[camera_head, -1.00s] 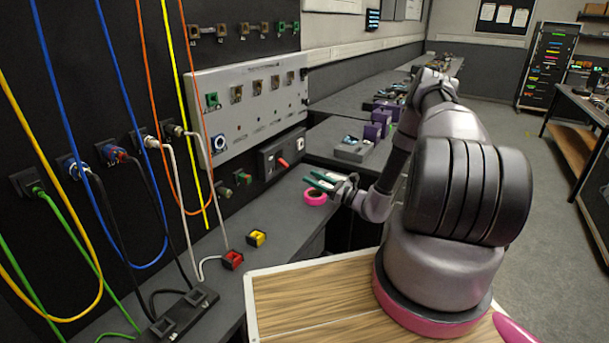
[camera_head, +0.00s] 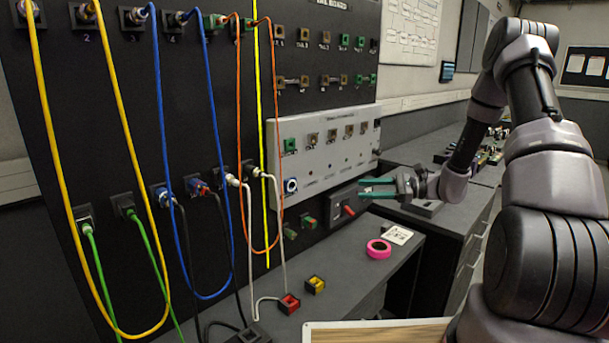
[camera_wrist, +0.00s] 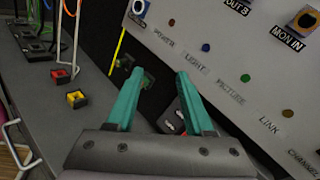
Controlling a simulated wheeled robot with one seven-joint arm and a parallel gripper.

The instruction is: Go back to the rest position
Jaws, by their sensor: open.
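My gripper (camera_head: 378,188) is open and empty, with two teal fingers. In the head view it is held in the air in front of the panel's lower right part, above the bench. In the wrist view its fingers (camera_wrist: 158,100) point toward the lower edge of the grey panel (camera_wrist: 215,70), apart from it. Nothing is between the fingers. My arm reaches in from the right of the head view, bent at a raised elbow.
The black wall board (camera_head: 200,120) carries hanging yellow, blue, orange and white cables. A pink tape roll (camera_head: 378,249), a white card (camera_head: 398,235), a red block (camera_head: 289,303) and a yellow block (camera_head: 315,285) lie on the bench (camera_head: 345,270). A dark box with a red switch (camera_head: 348,210) sits below the panel.

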